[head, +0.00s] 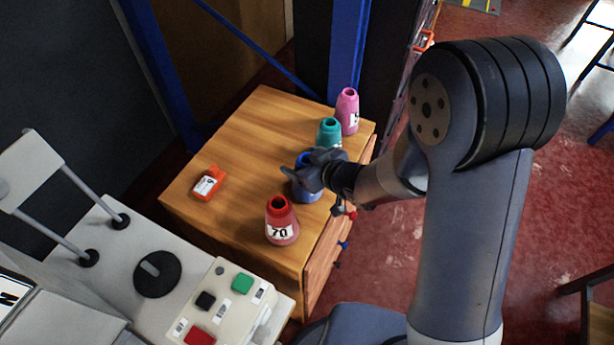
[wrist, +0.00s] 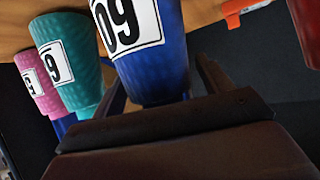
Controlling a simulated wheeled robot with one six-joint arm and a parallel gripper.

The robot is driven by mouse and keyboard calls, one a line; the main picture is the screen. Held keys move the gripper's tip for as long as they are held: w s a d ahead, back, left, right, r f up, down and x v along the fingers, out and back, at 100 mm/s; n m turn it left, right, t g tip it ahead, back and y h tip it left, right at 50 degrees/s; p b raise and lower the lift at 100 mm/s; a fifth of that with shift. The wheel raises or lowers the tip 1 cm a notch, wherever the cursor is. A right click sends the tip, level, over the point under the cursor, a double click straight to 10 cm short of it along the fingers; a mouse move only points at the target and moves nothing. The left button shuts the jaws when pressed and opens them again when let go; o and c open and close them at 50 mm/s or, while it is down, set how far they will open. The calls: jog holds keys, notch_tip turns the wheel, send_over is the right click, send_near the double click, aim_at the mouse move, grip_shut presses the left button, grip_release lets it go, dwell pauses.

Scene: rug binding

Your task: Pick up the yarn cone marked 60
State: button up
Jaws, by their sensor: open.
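The blue yarn cone (head: 306,192) stands on the wooden cabinet top, partly hidden behind my gripper (head: 308,172). In the wrist view the blue cone (wrist: 150,60) fills the upper middle, and its label reads 60 upside down. My gripper (wrist: 163,85) is open, with one dark finger on each side of the blue cone. Whether the fingers touch it I cannot tell.
A teal cone (head: 329,132) and a pink cone (head: 347,110) stand behind the blue one. A red cone (head: 281,222) marked 70 stands in front. An orange labelled item (head: 208,183) lies left on the cabinet top (head: 232,150). A control panel (head: 228,300) is at the front.

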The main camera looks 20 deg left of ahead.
jog(key=shift+w+a+f, duration=0.1)
jog(key=shift+a+f, duration=0.05)
jog(key=shift+a, duration=0.05)
jog(key=shift+c, duration=0.2)
jog(key=c, duration=1.5)
